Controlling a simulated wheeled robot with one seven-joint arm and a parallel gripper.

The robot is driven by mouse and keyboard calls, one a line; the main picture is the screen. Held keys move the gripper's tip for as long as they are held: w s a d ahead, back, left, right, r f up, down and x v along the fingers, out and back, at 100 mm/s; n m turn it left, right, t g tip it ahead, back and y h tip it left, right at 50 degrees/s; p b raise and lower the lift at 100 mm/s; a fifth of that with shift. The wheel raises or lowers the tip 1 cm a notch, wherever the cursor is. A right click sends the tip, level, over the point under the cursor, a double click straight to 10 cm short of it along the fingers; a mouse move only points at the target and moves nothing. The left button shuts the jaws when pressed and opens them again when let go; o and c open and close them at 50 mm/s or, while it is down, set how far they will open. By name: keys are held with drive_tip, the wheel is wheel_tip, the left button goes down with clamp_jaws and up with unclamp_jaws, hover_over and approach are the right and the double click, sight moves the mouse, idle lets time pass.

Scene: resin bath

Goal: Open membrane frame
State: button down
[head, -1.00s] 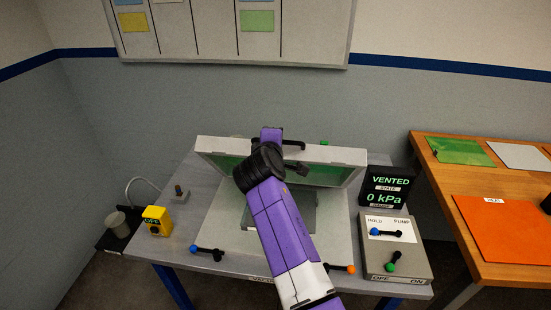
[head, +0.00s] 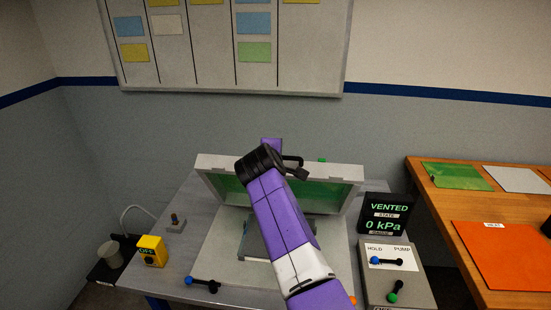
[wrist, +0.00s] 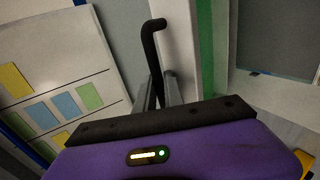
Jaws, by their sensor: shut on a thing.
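The membrane frame (head: 350,174) is a pale rectangular frame with a green sheet (head: 325,199). In the head view it stands raised and tilted at the back of the grey table, above a grey block (head: 256,243). My gripper (head: 297,168) is at the frame's top edge, with my purple arm covering the frame's middle. In the wrist view the black bar handle (wrist: 152,48) runs between my gripper's fingers (wrist: 163,88), which are shut on it. The frame's pale rim (wrist: 216,45) and green strip (wrist: 205,60) show beside it.
A control box (head: 397,283) with blue and green levers stands right, below a display (head: 388,214) reading VENTED and 0 kPa. A yellow OFF box (head: 151,251) and a blue-ended clamp (head: 202,284) are at left. A wooden bench (head: 440,209) is at right.

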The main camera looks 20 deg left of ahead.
drive_tip(key=c, duration=1.5)
unclamp_jaws()
drive_tip(key=shift+f, duration=0.1)
drive_tip(key=shift+o, duration=0.2)
drive_tip(key=shift+s+f, duration=0.1)
drive_tip(key=shift+f, duration=0.1)
drive_tip(key=shift+s, duration=0.15)
drive_tip(key=v, duration=0.7)
drive_tip(key=shift+r+b, duration=0.3)
drive_tip(key=shift+r, duration=0.3)
drive_tip(key=shift+s+d, duration=0.1)
